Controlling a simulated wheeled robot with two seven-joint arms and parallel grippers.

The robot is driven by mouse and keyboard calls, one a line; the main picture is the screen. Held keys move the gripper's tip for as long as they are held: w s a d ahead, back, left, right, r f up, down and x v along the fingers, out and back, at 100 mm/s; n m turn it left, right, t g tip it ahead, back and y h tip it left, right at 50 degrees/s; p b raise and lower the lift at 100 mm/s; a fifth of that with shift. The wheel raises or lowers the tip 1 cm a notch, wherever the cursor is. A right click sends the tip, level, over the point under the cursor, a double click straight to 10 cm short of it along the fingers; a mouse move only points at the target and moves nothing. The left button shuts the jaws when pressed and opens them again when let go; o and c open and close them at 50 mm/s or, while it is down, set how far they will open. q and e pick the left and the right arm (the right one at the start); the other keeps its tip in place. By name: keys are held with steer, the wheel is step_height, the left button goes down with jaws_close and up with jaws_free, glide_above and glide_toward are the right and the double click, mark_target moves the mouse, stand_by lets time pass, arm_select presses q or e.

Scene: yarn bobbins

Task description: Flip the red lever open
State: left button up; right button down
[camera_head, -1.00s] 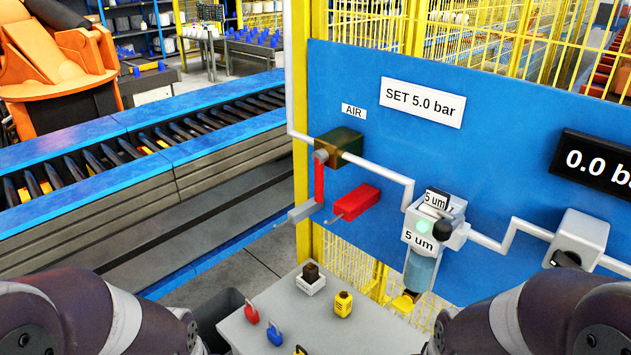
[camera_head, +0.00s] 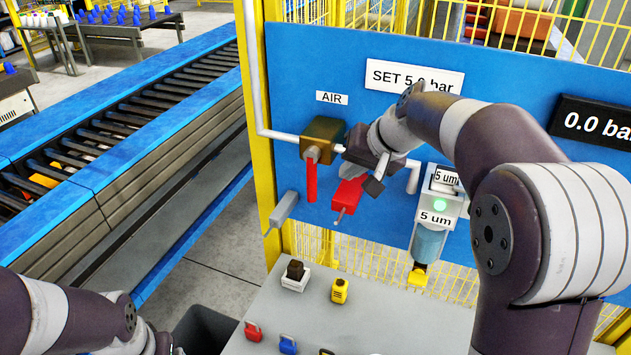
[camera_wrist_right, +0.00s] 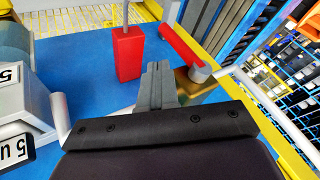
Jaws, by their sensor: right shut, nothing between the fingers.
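The red lever (camera_head: 311,180) hangs straight down from the brass valve (camera_head: 322,140) under the AIR label on the blue panel. In the right wrist view the lever (camera_wrist_right: 184,44) runs up and left from the valve's round hub. My right gripper (camera_head: 374,178) is in front of the panel, right of the lever and apart from it. Its fingers (camera_wrist_right: 155,85) are shut together and empty in the wrist view. A red block (camera_head: 347,194) with a thin pin sits on the panel behind and below the gripper. My left arm shows at the lower left; its fingers are out of frame.
A grey handle-like piece (camera_head: 284,208) juts out left of the lever. White pipe and the filter (camera_head: 432,215) are right of my gripper. A grey table (camera_head: 385,320) below holds small locks and blocks. A conveyor (camera_head: 130,120) runs on the left.

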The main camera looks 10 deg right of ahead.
mark_target(312, 177)
steer(key=p+x, duration=0.2)
steer(key=x, duration=0.8)
steer(key=shift+f, duration=0.1)
